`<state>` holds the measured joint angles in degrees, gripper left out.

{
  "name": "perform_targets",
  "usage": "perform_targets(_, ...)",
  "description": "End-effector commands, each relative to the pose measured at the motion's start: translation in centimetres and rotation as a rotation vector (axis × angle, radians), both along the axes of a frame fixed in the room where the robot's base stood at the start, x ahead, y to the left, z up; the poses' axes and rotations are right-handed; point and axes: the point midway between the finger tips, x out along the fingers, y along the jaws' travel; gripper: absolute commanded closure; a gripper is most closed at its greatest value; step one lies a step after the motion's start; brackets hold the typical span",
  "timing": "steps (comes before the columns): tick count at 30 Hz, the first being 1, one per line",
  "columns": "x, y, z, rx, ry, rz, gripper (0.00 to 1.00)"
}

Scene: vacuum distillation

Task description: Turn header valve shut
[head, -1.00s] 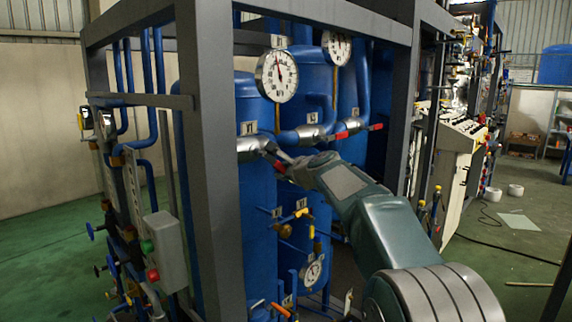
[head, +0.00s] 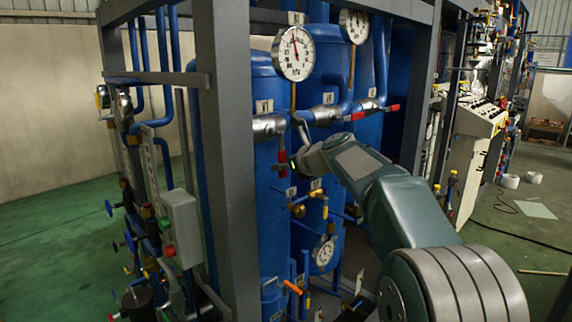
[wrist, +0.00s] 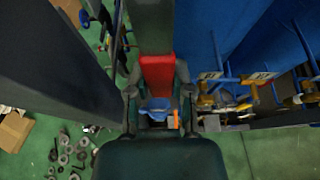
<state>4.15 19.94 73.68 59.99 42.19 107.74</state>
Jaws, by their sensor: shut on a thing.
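The header valve (head: 268,126) is a silver fitting on the left blue column in the head view. Its red handle (head: 281,157) hangs steeply down below the fitting, beside my gripper (head: 291,164). In the wrist view the red handle (wrist: 158,75) lies between the two fingers of my gripper (wrist: 158,97), which is shut on it. The handle's far end is partly hidden by the gripper. Two more red valve handles, a middle one (head: 354,145) and a right one (head: 392,108), stick out roughly sideways at their fittings.
A dark frame post (head: 226,150) stands close left of the valve. A box with green and red buttons (head: 183,229) is at left. Open green floor lies beyond the frame.

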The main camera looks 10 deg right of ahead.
Motion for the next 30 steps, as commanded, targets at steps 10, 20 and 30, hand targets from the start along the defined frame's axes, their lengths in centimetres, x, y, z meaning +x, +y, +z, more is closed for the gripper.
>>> perform_targets(10, -0.26, 0.47, -0.35, 0.052, 0.044, 0.001, 1.0)
perform_targets(20, -0.28, 0.52, -0.36, 0.054, 0.045, 0.001, 1.0)
perform_targets(30, -0.32, 0.46, -0.13, 0.052, 0.04, 0.001, 0.34)
